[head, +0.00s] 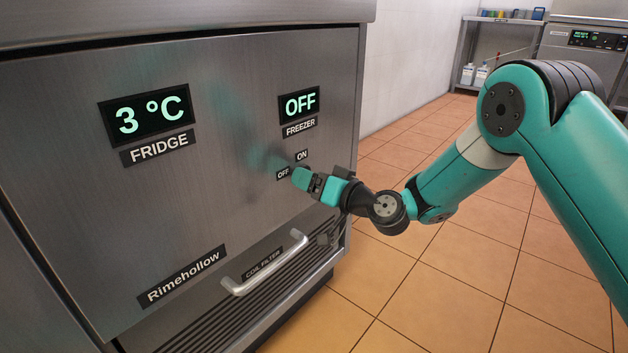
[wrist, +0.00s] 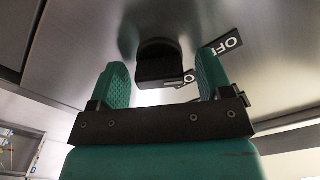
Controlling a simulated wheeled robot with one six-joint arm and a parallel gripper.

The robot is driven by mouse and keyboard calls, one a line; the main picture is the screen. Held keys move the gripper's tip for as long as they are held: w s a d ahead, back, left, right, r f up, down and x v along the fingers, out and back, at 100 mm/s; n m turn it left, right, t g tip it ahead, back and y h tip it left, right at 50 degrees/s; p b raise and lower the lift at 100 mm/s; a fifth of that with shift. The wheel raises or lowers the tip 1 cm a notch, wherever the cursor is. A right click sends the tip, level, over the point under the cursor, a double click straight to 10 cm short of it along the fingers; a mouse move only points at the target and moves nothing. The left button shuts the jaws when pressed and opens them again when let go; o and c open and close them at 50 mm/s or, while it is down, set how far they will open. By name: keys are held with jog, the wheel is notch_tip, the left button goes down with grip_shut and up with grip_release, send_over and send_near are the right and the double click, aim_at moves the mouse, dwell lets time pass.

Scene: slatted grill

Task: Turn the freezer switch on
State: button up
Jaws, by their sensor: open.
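The freezer switch, a black knob with a blocky grip (wrist: 158,62), stands on the steel panel in the wrist view. In the head view it is hidden behind my gripper (head: 302,178). My gripper is open, with its green fingers (wrist: 163,72) one on each side of the switch; a gap shows at both sides. The OFF label (wrist: 228,42) is beside the switch, and a second label (wrist: 188,78) is partly covered. In the head view the ON label (head: 301,155) sits above the OFF label (head: 283,173). The freezer display (head: 299,104) reads OFF.
The fridge display (head: 149,115) reads 3 °C at the left of the panel. A bar handle (head: 265,265) sticks out below, by a slatted grill (head: 225,320). Tiled floor (head: 440,290) is open to the right; a shelf rack (head: 470,50) stands far back.

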jog(key=c, duration=0.9)
jog(key=m+p, duration=0.4)
jog(key=m, duration=0.2)
jog(key=shift+r, duration=0.2)
jog(key=m+p, duration=0.2)
jog(key=m, duration=0.1)
jog(key=shift+m+p, duration=0.3)
jog(key=shift+p, duration=0.1)
jog(key=shift+f+m+p, duration=0.15)
jog(key=shift+m+p, duration=0.6)
jog(key=shift+m, duration=0.35)
